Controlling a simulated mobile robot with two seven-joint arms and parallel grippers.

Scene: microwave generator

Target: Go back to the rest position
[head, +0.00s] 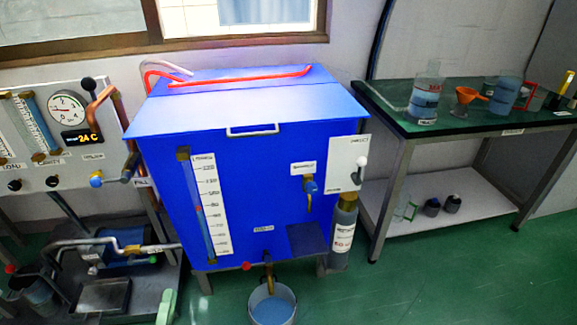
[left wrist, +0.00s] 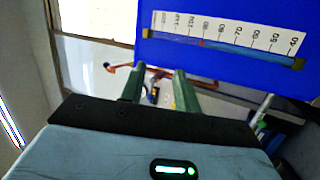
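The task names no object besides my own arms. My left gripper (left wrist: 157,76) shows in the left wrist view as two green fingers, spread apart with nothing between them. In the head view only a pale green tip of the left gripper (head: 166,306) shows at the bottom edge, in front of the left bench. It is left of and below the blue tank (head: 260,190). The rest of the left arm is out of that view. My right gripper shows in neither view.
The blue tank has a closed lid, with a bucket (head: 271,305) on the floor below its tap. A gauge panel (head: 65,125) and pump (head: 125,245) are at left. A green-topped table (head: 450,128) with bottles is at right. Green floor is free at the lower right.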

